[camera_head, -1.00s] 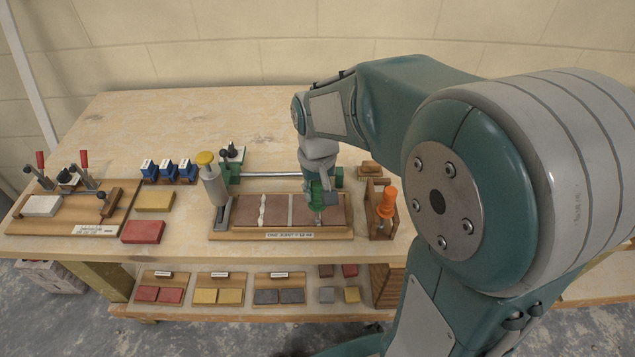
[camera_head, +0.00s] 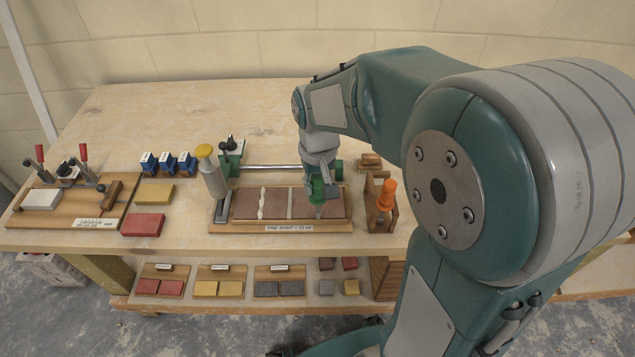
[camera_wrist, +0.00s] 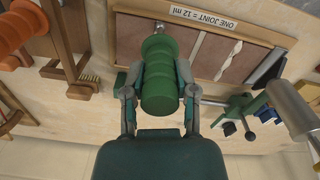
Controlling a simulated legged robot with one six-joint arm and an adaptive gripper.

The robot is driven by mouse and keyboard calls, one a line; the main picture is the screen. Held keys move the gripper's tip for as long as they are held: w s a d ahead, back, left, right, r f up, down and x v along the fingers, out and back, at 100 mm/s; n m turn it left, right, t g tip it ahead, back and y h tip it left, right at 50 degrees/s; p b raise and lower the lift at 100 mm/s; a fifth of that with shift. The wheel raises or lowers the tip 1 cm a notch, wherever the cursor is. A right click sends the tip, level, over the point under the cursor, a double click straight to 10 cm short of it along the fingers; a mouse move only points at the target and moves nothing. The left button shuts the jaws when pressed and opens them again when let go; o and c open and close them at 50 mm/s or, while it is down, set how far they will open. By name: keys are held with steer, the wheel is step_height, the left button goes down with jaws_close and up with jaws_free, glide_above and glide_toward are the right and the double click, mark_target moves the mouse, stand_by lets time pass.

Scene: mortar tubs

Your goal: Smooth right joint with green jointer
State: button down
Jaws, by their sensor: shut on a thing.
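My gripper (camera_head: 319,187) is shut on the green jointer (camera_wrist: 160,72), its fingers on either side of the ridged handle in the wrist view. In the head view the green jointer (camera_head: 317,192) is held over the right part of a brick panel (camera_head: 275,228). Its lower end is at or just above the bricks; contact cannot be told. The left joint (camera_head: 262,203) holds lumpy pale mortar. The middle joint (camera_head: 290,204) looks flat and grey. The right joint is mostly hidden by the jointer and gripper.
An orange-handled tool (camera_head: 385,197) stands in a wooden holder close to the right of the panel. A yellow-topped grey tube (camera_head: 211,172) stands at its left. A metal rail (camera_head: 270,168) runs behind. Blue boxes (camera_head: 167,163) and clamps are farther left. The back table is clear.

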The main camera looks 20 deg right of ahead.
steer(key=shift+f, duration=0.3)
steer(key=shift+w, duration=0.1)
steer(key=shift+w+d+r, duration=0.1)
steer(key=shift+w+d, duration=0.15)
steer(key=shift+w, duration=0.35)
stand_by(0.3)
steer(key=shift+w+d, duration=0.25)
steer(key=shift+w, duration=0.45)
steer(key=shift+w, duration=0.1)
steer(key=shift+w+d+f, duration=0.2)
steer(key=shift+w, duration=0.3)
